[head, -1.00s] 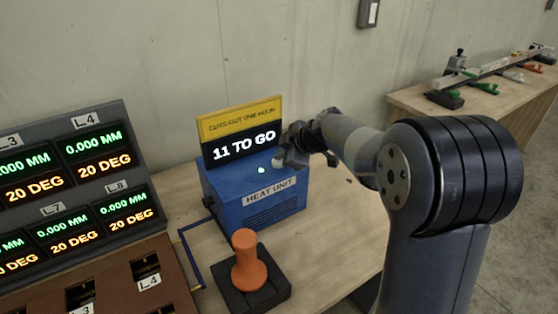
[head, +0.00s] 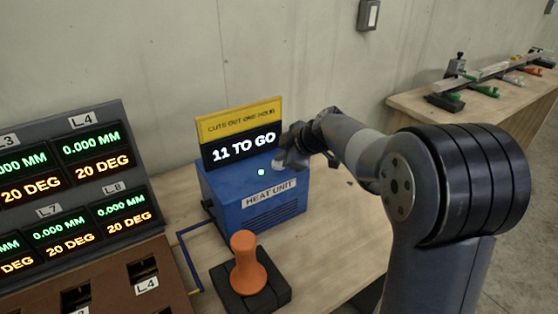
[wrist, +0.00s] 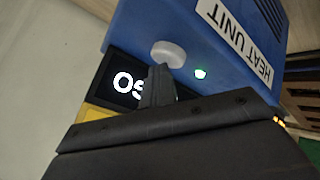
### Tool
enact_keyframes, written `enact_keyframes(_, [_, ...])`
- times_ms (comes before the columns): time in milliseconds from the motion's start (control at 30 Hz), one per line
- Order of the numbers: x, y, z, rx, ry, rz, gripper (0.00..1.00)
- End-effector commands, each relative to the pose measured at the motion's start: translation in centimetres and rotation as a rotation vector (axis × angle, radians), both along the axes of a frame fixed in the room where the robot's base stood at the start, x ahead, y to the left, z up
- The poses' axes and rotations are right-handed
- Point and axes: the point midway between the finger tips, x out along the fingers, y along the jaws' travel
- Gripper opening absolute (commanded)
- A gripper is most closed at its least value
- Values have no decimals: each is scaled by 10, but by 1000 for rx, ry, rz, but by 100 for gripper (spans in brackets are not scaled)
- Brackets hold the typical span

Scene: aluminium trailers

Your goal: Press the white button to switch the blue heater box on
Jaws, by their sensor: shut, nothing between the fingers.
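The blue heater box (head: 262,205), labelled HEAT UNIT, stands on the wooden bench; it also shows in the wrist view (wrist: 205,30). Its sign reads "11 TO GO" under a yellow strip. A green light (head: 261,172) glows on its top, and it shows in the wrist view too (wrist: 200,73). The white button (wrist: 168,54) is on the box top beside the light. My gripper (wrist: 160,72) is shut and empty, its fingertips at the button's edge in the picture; I cannot tell whether they touch. In the head view my gripper (head: 283,160) is over the box's right part and hides the button.
An orange handle (head: 245,262) on a black base stands in front of the box. A display panel (head: 75,165) with several green and orange readouts is at the left. Another bench (head: 420,100) with a rail and green clamps stands at the back right.

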Motion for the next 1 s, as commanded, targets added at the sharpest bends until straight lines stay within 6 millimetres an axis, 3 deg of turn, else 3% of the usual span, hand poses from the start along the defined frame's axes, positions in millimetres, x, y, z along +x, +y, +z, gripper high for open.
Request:
enact_keyframes(600, [0,0,56,0,-3,1,0])
enact_keyframes(1000, [0,0,61,1,-2,-1,0])
